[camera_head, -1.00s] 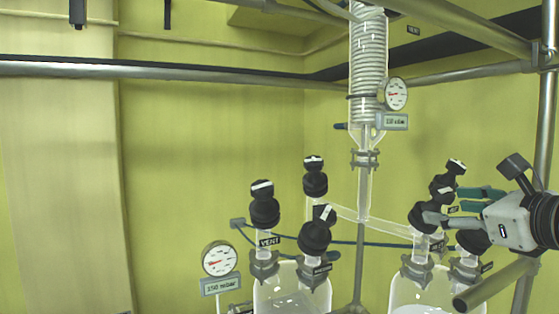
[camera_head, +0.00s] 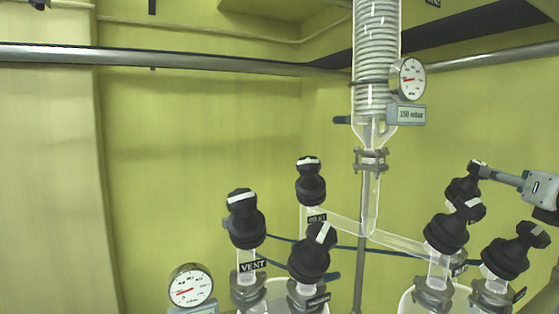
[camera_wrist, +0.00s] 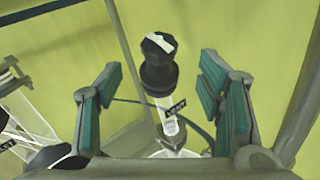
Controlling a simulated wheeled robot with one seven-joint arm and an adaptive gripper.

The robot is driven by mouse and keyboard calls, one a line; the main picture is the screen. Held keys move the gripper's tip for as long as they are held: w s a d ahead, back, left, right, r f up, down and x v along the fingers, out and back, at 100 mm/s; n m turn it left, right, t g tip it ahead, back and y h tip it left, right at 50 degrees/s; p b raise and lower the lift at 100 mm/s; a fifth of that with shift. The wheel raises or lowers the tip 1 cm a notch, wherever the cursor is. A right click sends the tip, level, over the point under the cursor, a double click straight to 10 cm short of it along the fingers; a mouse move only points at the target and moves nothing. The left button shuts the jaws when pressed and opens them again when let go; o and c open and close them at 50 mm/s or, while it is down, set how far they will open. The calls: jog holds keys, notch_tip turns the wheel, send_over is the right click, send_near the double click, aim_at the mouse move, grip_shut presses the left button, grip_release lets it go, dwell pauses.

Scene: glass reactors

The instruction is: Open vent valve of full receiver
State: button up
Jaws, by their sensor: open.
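The left receiver's vent valve (camera_head: 246,218) is a black knob with a white bar, above a VENT label (camera_head: 252,266). Another black knob (camera_head: 309,255) stands right of it. The right receiver carries black knobs at the front (camera_head: 447,232), back (camera_head: 463,190) and right (camera_head: 507,254). My gripper (camera_head: 482,170) enters from the right near the back knob. In the wrist view my gripper (camera_wrist: 158,98) is open, its teal pads apart, with a black knob (camera_wrist: 158,68) seen between and beyond them. That knob's white bar is slanted and its small label (camera_wrist: 176,107) is blurred. The receivers' fill is mostly out of view.
A glass coil condenser (camera_head: 376,60) hangs above a glass tube branching to both receivers. A gauge (camera_head: 408,78) with a 150 mbar display is beside it. Another gauge (camera_head: 191,287) stands lower left. A metal rail (camera_head: 200,58) crosses the back; the left is clear.

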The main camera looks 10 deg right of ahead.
aim_at(473, 167)
jog(key=x, duration=1)
jog(key=shift+p, duration=0.4)
jog(key=c, duration=1.2)
